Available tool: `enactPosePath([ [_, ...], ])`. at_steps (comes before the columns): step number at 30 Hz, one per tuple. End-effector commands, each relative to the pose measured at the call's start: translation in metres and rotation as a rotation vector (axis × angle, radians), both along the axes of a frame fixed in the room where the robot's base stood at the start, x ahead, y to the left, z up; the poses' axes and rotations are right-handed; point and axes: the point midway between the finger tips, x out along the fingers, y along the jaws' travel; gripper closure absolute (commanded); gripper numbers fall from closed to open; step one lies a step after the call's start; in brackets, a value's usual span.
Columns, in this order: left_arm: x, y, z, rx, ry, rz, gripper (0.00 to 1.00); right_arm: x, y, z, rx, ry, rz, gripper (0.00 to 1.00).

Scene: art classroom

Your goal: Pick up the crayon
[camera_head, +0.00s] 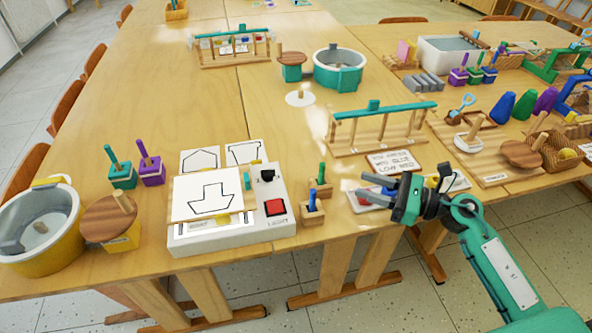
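My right gripper (364,186) reaches in from the right, with its two dark fingers apart, pointing left. It is over or just in front of a small white tray (352,204) near the table's front edge. Small coloured pieces show at the tray, partly hidden by the gripper; I cannot tell whether one is a crayon. Left of the gripper, a blue stick (312,198) stands upright in a wooden block, and a green stick (321,172) stands in another block behind it. Either may be a crayon. Nothing shows between the fingers. My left gripper is not in view.
A white box with a red button (274,207) stands to the left, with drawn cards on it. A wooden rack with a teal bar (385,110) and a lettered card (394,162) stand behind the gripper. A yellow bucket (50,258) is at far left. Bare table lies mid-picture.

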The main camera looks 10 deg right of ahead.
Motion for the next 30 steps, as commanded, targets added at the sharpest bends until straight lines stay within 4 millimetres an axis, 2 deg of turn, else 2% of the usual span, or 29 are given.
enactPosePath([
  [4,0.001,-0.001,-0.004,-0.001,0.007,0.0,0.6,0.008,0.012,0.0,-0.014,-0.005,0.01,0.62],
  [13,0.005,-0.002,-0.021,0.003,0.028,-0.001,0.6,0.039,0.057,0.0,-0.009,-0.003,0.009,0.62],
  [23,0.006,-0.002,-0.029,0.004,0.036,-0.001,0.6,0.057,0.079,0.0,-0.009,-0.002,0.008,0.62],
  [30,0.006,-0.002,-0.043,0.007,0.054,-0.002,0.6,0.079,0.105,-0.001,-0.008,-0.001,0.008,0.62],
])
